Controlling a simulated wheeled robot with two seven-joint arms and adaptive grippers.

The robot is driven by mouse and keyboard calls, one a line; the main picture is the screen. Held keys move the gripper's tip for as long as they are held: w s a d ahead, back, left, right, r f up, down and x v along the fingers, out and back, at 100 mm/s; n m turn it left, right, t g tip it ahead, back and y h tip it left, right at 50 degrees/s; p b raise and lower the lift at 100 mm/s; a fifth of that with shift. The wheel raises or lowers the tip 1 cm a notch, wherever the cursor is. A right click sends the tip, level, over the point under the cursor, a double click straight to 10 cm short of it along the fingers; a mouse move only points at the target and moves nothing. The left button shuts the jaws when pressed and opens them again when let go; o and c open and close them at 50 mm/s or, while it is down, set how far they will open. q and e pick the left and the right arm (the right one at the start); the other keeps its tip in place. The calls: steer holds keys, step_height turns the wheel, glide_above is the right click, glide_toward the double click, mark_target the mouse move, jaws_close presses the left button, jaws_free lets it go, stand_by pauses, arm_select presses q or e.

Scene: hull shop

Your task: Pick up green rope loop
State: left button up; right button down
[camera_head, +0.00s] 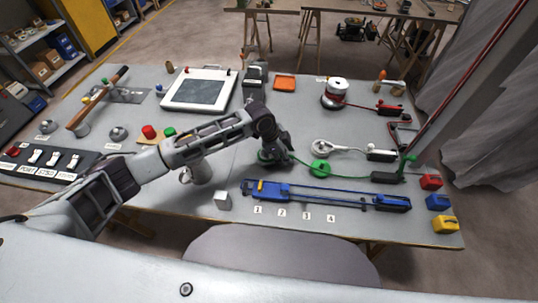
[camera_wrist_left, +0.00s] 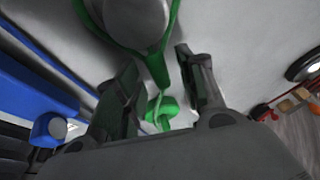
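My left gripper (camera_head: 276,158) reaches down over the middle of the table in the head view. In the left wrist view its two fingers (camera_wrist_left: 157,58) stand apart, one on each side of a green rope loop (camera_wrist_left: 156,68). The loop runs around a grey rounded post (camera_wrist_left: 135,20); its strands meet between the fingertips. Whether the fingers touch the rope I cannot tell. In the head view the green rope (camera_head: 298,161) leads right past a green ring (camera_head: 320,168) to a dark cleat (camera_head: 388,177). The arm and gripper hide most of the post. My right gripper is not in view.
A blue track (camera_head: 325,196) lies just in front of the gripper. A white mug (camera_head: 200,172) and pale cube (camera_head: 222,200) stand to the left. A silver fitting with white rope (camera_head: 325,147) lies behind the green ring. Red, blue and yellow blocks line the right edge.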

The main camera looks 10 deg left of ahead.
arm_select(q)
jaws_close()
steer(key=shift+r, duration=0.1)
step_height(320, 180, up, 10)
stand_by(0.7)
stand_by(0.4)
